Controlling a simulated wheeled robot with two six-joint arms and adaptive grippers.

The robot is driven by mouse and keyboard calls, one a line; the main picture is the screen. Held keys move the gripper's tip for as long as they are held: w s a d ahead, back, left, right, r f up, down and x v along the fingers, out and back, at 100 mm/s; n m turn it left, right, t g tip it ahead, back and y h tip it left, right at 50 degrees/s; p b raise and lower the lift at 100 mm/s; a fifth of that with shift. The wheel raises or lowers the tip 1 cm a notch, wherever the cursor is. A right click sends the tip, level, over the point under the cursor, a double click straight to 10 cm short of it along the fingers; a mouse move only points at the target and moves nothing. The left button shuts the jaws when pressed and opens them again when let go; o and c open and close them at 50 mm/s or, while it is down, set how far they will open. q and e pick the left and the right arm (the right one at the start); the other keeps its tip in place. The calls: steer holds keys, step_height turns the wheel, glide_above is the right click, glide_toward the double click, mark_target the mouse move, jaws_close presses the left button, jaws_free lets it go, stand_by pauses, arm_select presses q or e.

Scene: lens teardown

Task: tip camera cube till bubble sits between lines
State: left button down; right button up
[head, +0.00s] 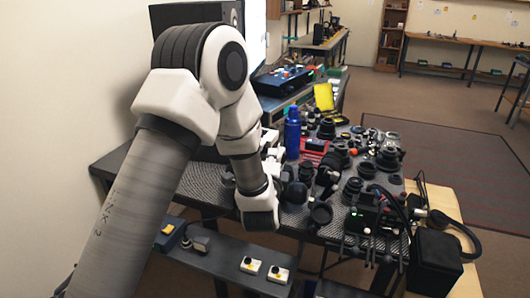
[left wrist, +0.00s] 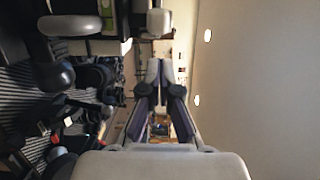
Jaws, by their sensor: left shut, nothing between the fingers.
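No camera cube with a bubble and lines can be made out for certain in either view. In the left wrist view a small pale block (left wrist: 158,21) lies just beyond the fingertips; I cannot tell what it is. My left gripper (left wrist: 160,72) is shut and empty, its two dark fingers pointing away from the wrist. In the head view my left arm reaches over the left part of the bench and hides most of the gripper and what lies behind it. My right gripper is not in view.
The dark bench (head: 110,165) is crowded with black lens parts, a blue bottle (head: 292,133) and a yellow sheet (head: 323,97). Small white-and-yellow blocks (head: 250,265) sit on a lower front shelf. A black box (head: 435,260) stands at right. A wall is close on the left.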

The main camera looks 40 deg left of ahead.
arm_select(q)
steer(key=shift+s+a+r, duration=0.1)
steer(key=shift+s+a, duration=0.05)
steer(key=shift+a, duration=0.35)
steer(key=shift+s+a, duration=0.15)
steer(key=shift+a, duration=0.35)
steer(key=shift+d, duration=0.1)
